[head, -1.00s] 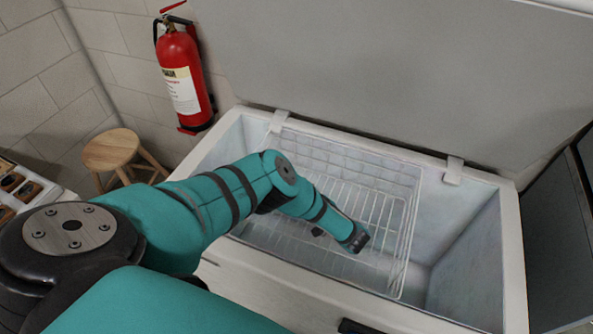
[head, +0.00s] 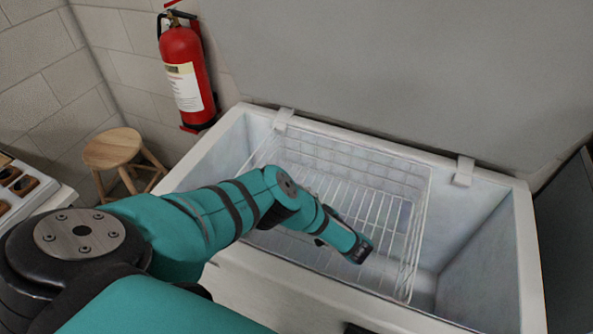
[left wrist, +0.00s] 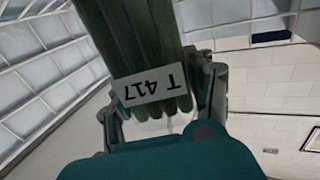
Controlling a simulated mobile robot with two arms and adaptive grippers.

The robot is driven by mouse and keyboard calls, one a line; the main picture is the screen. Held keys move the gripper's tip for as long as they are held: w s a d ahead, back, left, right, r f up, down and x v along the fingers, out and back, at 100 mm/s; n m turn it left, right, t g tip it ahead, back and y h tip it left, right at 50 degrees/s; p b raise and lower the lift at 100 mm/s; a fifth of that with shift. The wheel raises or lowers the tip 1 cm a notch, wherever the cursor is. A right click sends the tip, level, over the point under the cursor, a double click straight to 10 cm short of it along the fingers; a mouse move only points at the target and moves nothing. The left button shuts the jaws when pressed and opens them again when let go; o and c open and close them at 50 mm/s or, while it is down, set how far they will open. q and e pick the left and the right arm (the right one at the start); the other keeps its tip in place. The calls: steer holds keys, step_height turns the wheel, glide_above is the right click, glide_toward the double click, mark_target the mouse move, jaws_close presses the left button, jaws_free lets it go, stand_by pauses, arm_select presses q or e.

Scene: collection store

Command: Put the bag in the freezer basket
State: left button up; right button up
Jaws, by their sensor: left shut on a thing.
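The bag (left wrist: 135,45) is dark green with lengthwise folds and a white label reading T 417, seen in the left wrist view. My left gripper (left wrist: 160,108) is shut on its end, one finger on each side. In the head view the end of my left arm (head: 355,247) is over the front part of the white wire freezer basket (head: 419,240). There the arm hides the bag and the fingers, so how deep the bag hangs cannot be told. My right gripper is not in view.
The basket hangs in the left and middle of the open chest freezer (head: 527,250). The freezer's right end is empty. The raised lid (head: 420,80) stands behind. A fire extinguisher (head: 187,75) and a wooden stool (head: 112,148) are at the left.

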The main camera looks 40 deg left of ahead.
arm_select(q)
steer(key=o, duration=1.5)
steer(key=d+p, duration=0.1)
steer(key=d, duration=0.1)
steer(key=s+d, duration=0.1)
steer(key=d, duration=0.2)
steer(key=d+r+p, duration=0.1)
steer(key=d, duration=0.1)
steer(key=shift+s+d+p, duration=0.15)
steer(key=shift+d+p, duration=0.05)
steer(key=shift+p, duration=0.15)
steer(key=shift+r, duration=0.1)
